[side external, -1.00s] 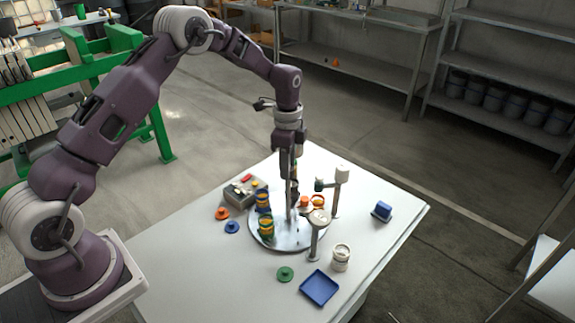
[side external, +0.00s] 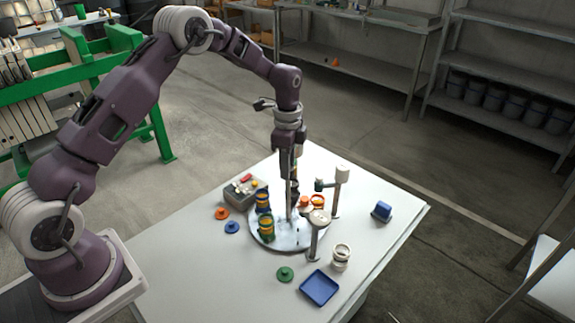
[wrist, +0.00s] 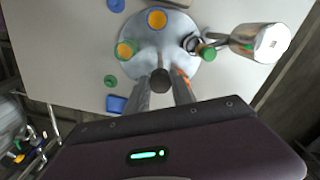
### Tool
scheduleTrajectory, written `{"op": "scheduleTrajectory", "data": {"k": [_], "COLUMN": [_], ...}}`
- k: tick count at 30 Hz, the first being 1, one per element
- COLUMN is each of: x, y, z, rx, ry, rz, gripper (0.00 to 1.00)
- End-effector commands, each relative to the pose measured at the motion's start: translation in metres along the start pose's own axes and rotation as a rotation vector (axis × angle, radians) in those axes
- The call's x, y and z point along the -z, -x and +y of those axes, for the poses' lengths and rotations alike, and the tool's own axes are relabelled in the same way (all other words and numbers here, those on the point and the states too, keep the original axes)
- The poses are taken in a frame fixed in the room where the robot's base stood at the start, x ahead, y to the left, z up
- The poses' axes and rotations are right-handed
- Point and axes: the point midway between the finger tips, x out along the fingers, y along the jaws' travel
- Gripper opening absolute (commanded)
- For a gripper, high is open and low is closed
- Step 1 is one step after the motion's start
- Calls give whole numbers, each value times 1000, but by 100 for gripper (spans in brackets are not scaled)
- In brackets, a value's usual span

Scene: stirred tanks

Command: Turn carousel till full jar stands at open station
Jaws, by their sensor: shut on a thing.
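The carousel is a round silver plate (side external: 283,240) on the white table. It also shows in the wrist view (wrist: 150,62). My gripper (side external: 291,205) points down over it and is shut on its dark upright handle (wrist: 160,80). A blue jar with orange-yellow contents (side external: 262,201) and a green jar with similar contents (side external: 266,230) stand on the plate's left side. A jar with a dark inside (wrist: 192,43) stands near the plate's right edge in the wrist view. Orange pieces (side external: 318,201) show right of my gripper. My gripper partly hides the back of the plate.
Two posts with pale heads (side external: 342,172) (side external: 319,217) stand close at the plate's right. The table's right end is mostly clear.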

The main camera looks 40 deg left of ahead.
Motion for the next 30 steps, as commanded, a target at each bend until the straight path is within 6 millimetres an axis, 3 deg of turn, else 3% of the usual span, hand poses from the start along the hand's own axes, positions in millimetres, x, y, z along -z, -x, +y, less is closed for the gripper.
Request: {"op": "scheduleTrajectory", "data": {"k": [11,30], "x": [0,0], "y": [1,2], "z": [-1,0], "rx": [4,4], "ry": [69,381], "rz": [1,1], "gripper": [0,0]}}
